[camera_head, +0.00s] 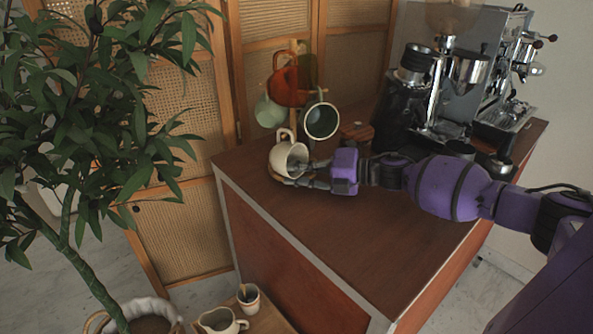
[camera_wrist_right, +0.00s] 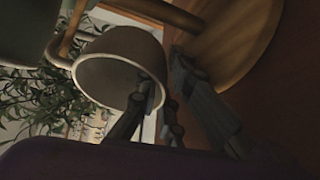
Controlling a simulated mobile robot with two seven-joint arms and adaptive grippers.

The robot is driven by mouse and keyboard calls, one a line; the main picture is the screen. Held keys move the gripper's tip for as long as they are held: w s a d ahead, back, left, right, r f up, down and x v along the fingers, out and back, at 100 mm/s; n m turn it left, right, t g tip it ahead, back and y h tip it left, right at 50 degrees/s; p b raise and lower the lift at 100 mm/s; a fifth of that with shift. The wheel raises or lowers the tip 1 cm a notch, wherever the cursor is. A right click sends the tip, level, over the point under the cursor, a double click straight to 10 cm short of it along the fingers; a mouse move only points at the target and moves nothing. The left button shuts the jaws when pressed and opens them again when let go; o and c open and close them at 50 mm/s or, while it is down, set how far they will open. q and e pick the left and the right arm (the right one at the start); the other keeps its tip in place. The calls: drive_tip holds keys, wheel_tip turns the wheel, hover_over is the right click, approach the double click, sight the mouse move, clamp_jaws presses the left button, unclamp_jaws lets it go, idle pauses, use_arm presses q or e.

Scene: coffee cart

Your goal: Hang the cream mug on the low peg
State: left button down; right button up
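The cream mug (camera_head: 281,161) is tilted on its side at the foot of the mug tree, its handle up and its mouth toward my arm. My right gripper (camera_head: 291,177) is at its rim. In the right wrist view, one finger overlaps the mouth of the mug (camera_wrist_right: 120,62) and the other lies outside its wall; the gripper (camera_wrist_right: 162,75) looks shut on that wall. The mug tree's post (camera_head: 294,46) shows at the top, and its round wooden base (camera_wrist_right: 240,35) is beside the fingers. The low peg is not clearly visible. My left gripper is out of view.
An orange mug (camera_head: 287,88), a pale green mug (camera_head: 268,113) and a dark-mouthed mug (camera_head: 320,121) hang on the tree. A grinder (camera_head: 405,95) and espresso machine (camera_head: 465,75) stand behind. The cart top (camera_head: 375,225) is clear in front.

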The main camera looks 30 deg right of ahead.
drive_tip(key=o, duration=0.4)
drive_tip(key=shift+c, duration=0.2)
drive_tip(key=shift+s+d+f, duration=0.1)
drive_tip(key=shift+s+d, duration=0.05)
drive_tip(key=shift+s, duration=0.05)
drive_tip(key=v, duration=0.7)
drive_tip(key=shift+r, duration=0.2)
drive_tip(key=shift+s+f, duration=0.1)
